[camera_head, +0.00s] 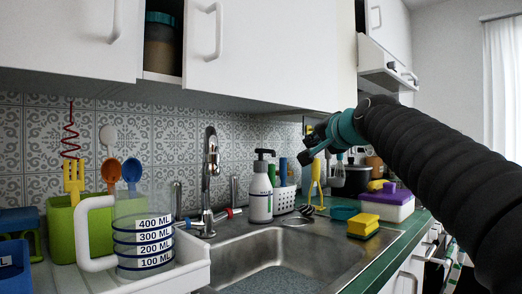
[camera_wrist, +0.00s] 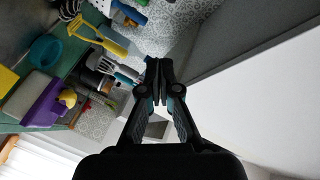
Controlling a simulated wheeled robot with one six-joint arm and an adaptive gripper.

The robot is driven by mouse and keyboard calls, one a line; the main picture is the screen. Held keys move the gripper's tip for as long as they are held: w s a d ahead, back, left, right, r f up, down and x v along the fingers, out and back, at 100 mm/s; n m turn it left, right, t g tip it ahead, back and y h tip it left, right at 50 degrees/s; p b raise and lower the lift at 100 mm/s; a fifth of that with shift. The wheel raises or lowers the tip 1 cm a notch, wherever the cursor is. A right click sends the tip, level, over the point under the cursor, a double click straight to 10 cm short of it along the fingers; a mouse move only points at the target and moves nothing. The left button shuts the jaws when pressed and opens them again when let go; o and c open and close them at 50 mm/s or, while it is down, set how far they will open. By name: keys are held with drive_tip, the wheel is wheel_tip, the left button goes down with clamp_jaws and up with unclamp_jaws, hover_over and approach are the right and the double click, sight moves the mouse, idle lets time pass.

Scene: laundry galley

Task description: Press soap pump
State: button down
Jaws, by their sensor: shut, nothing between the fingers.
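The soap pump bottle (camera_head: 261,188) stands upright behind the sink, near the back edge, in the head view. It is white and grey with a black pump head (camera_head: 264,153) on top. My gripper (camera_head: 304,157) is shut and empty, in the air to the right of the pump head and at about its height in the picture. The wrist view shows my gripper's closed fingers (camera_wrist: 159,68) with nothing between them. I cannot make out the soap bottle in the wrist view.
The steel sink (camera_head: 285,255) has a faucet (camera_head: 209,185) left of the bottle. A white utensil holder (camera_head: 284,199) stands close right of it. A measuring jug (camera_head: 145,235) is at left. White cupboards (camera_head: 265,45) hang above.

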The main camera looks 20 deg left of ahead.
idle(0.4)
drive_tip(key=s+d+f+n+g+h, duration=0.1)
drive_tip(key=s+d+f+h, duration=0.3)
drive_tip(key=d+f, duration=0.45)
drive_tip(key=s+d+f+g+h, duration=0.1)
drive_tip(key=s+d+f+h, duration=0.1)
drive_tip(key=s+d+f, duration=0.7)
drive_tip(key=s+d+f+g+h, duration=0.1)
drive_tip(key=s+d+f, duration=0.3)
drive_tip(key=f, duration=0.5)
drive_tip(key=s+d+f+n+g+h, duration=0.1)
drive_tip(key=s+d+f+g+h, duration=0.1)
drive_tip(key=s+d+f, duration=0.3)
drive_tip(key=s+d+f+n+g+h, duration=0.1)
drive_tip(key=s+d+f, duration=0.3)
drive_tip(key=s+f, duration=0.7)
wheel_tip(320, 180, down, 3)
drive_tip(key=shift+s+d+f+g, duration=0.2)
drive_tip(key=shift+s+g, duration=0.05)
drive_tip(key=shift+g, duration=0.35)
drive_tip(key=shift+s, duration=0.15)
